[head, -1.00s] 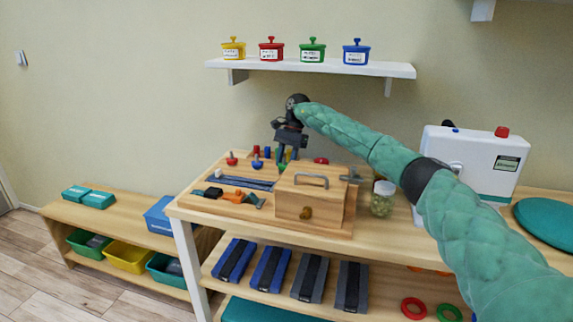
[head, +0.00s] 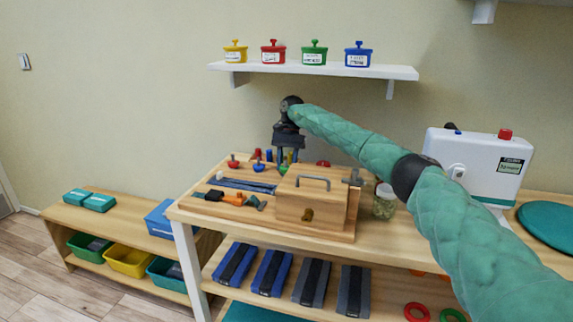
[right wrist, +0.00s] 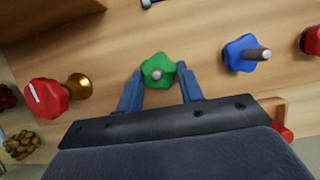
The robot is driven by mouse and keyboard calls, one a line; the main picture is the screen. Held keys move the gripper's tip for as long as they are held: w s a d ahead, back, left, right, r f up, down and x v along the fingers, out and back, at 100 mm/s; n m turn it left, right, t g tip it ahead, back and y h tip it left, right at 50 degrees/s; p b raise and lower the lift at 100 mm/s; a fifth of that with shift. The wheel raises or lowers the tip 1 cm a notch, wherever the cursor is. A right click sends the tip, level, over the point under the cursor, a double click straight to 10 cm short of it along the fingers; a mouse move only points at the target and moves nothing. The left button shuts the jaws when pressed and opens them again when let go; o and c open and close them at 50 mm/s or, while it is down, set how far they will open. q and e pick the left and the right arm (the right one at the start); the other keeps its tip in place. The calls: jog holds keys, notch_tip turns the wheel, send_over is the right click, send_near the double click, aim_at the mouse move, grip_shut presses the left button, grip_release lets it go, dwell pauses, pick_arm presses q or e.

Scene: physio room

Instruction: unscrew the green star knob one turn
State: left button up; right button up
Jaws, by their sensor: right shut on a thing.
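The green star knob (right wrist: 158,70) sits on a grey bolt on the wooden board, between the fingertips of my right gripper (right wrist: 161,84) in the right wrist view. The gripper is shut on it. In the head view my right gripper (head: 287,160) points down at the board, and a bit of the green knob (head: 284,169) shows below the fingers. The rest of the knob is hidden there by the fingers and the wooden box. My left gripper is not in view.
A blue star knob (right wrist: 243,52) and a red knob (right wrist: 45,98) stand close by on the board. A wooden box (head: 307,205) with a metal handle is in front of the gripper. A jar (head: 384,202) and a white machine (head: 474,165) stand to the right.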

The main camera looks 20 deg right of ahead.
jog(key=shift+f, duration=0.2)
jog(key=o, duration=1)
